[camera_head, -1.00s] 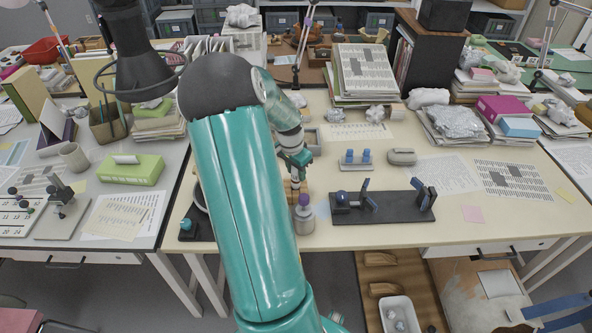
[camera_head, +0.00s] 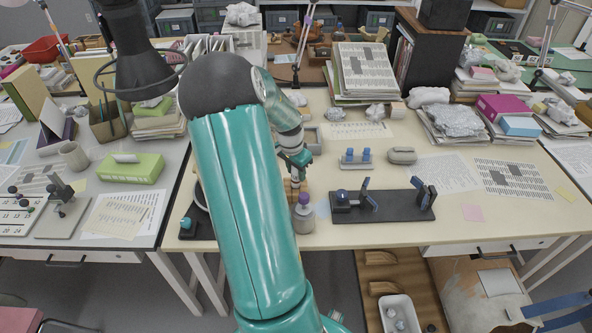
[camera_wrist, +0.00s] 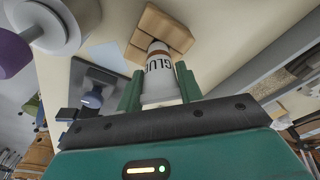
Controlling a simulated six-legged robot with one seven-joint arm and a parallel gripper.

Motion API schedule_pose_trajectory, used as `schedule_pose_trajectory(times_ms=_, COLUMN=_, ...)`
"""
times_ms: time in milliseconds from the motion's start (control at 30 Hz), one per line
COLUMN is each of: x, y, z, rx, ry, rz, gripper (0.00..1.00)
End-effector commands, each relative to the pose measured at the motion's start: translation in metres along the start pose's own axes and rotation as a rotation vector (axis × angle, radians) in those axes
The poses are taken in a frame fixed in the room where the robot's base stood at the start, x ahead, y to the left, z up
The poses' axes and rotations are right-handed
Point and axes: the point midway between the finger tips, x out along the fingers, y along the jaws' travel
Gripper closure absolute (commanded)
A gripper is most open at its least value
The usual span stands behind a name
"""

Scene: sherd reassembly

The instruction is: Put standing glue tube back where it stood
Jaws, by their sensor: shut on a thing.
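A white glue tube (camera_wrist: 161,82) with dark "GLUE" lettering and a reddish band near its narrow end shows in the wrist view. My gripper (camera_wrist: 158,88) is shut on it, one green finger on each side. The tube's narrow end overlaps a light wooden block (camera_wrist: 142,36) in that view; I cannot tell whether they touch. In the head view my gripper (camera_head: 297,178) is low over the front part of the cream table, just behind a grey jar. The tube is small and hard to make out there, and my arm hides much of the wooden block.
Blue-capped vials (camera_head: 356,158) and a grey rounded object (camera_head: 402,155) are behind. The table's front right is mostly clear.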

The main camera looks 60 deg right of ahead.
Motion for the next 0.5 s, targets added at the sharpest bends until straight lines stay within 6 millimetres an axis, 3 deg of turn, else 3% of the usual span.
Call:
schedule_pose_trajectory(times_ms=33, x=0.0, y=0.0001, z=-0.0001, rx=0.0, ry=0.0, rz=0.0, gripper=0.62)
schedule_pose_trajectory(times_ms=167, x=0.0, y=0.0002, z=-0.0001, rx=0.0, ry=0.0, rz=0.0, gripper=0.39)
schedule_pose_trajectory(times_ms=500, x=-0.0031, y=-0.0001, z=-0.0002, rx=0.0, ry=0.0, rz=-0.001, gripper=0.39)
